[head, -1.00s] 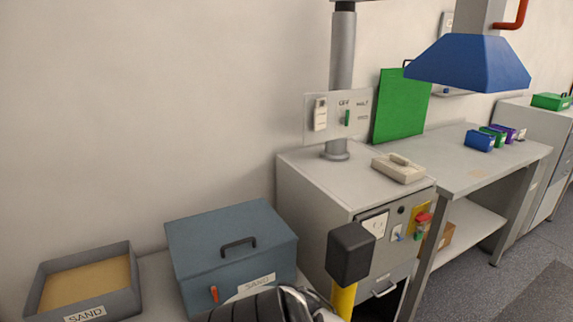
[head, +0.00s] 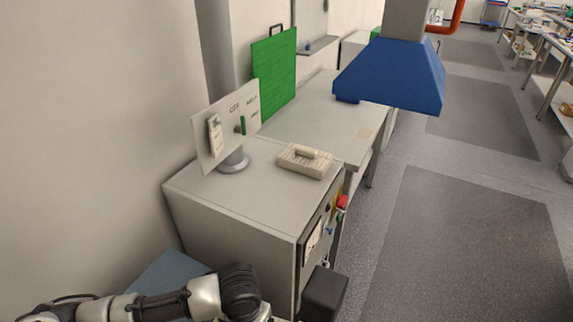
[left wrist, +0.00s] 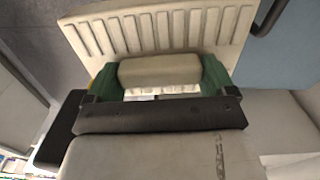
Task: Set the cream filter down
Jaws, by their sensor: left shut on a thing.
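A cream filter (left wrist: 160,28) with a ribbed face and a thick bar handle fills the upper middle of the left wrist view. My left gripper (left wrist: 160,78) is shut on its handle, with a green-padded finger at each end. In the head view my left arm comes in at the bottom left, and its gripper and the held filter are below the picture. A similar cream piece with a handle (head: 305,160) lies on the grey cabinet top (head: 250,195). My right gripper is in neither view.
A grey post with a sign plate (head: 225,125) stands on the cabinet's back left. A black block (head: 325,292) is in front of the cabinet. Beyond are a bench (head: 310,120), a green panel (head: 275,70) and a blue hood (head: 390,75). The cabinet top's front left is clear.

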